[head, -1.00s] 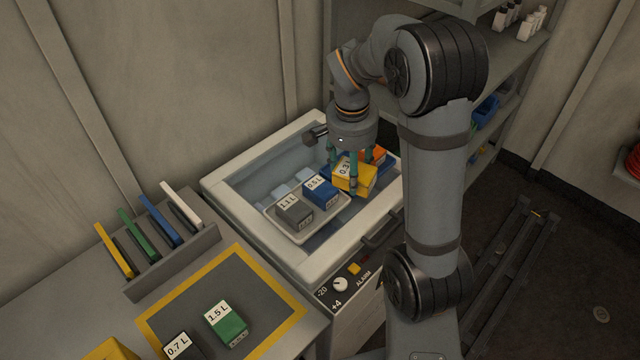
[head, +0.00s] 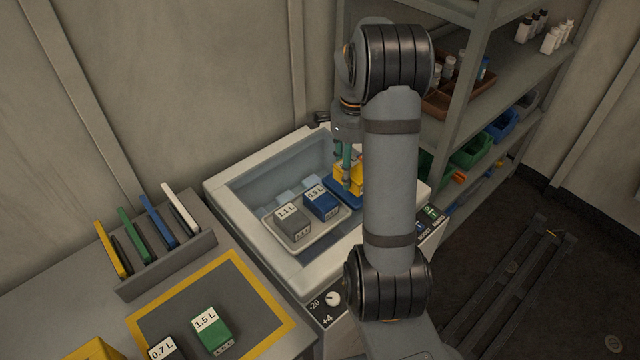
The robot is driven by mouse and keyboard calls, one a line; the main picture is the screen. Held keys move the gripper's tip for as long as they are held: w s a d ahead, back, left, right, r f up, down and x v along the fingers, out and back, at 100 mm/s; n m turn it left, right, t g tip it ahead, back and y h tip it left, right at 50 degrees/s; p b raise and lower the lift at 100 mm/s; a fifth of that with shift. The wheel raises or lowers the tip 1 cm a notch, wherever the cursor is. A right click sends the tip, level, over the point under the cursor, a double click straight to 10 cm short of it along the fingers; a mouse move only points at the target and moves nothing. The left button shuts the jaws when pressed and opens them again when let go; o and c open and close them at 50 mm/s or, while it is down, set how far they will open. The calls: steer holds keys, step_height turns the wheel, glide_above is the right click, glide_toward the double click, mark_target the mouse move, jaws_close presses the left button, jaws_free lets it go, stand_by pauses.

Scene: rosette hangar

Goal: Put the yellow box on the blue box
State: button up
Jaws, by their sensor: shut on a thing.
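The yellow box (head: 349,178) is between the fingers of my gripper (head: 347,172), inside the open cooler, behind and to the right of the blue box. My gripper is shut on it, and my arm hides its right side. The blue box (head: 321,204), labelled 0.5 L, sits in a white tray (head: 297,247) in the cooler. Its top is bare. I cannot tell how far the yellow box is above what lies under it.
A grey box (head: 292,223), labelled 1.1 L, stands left of the blue box in the tray. The cooler's rim (head: 240,225) surrounds them. A green box (head: 211,331) and a black box (head: 165,349) are on the bench at left. A shelf (head: 500,85) stands at right.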

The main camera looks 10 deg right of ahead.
steer(key=w+a+f, duration=0.1)
steer(key=a, duration=0.1)
steer(key=w+a+f+p, duration=0.1)
steer(key=w+a+f, duration=0.1)
steer(key=w+a+f+p, duration=0.1)
steer(key=a, duration=0.1)
steer(key=shift+w+a+f, duration=0.3)
steer(key=shift+a, duration=0.1)
steer(key=shift+a+f, duration=0.15)
steer(key=shift+a, duration=0.05)
steer(key=shift+a+f+p, duration=0.1)
steer(key=shift+f+p, duration=0.3)
steer(key=shift+p, duration=0.1)
step_height(320, 180, down, 3)
steer(key=shift+w+f+p, duration=0.1)
steer(key=shift+p, duration=0.45)
steer(key=shift+f, duration=0.1)
steer(key=o, duration=1.3)
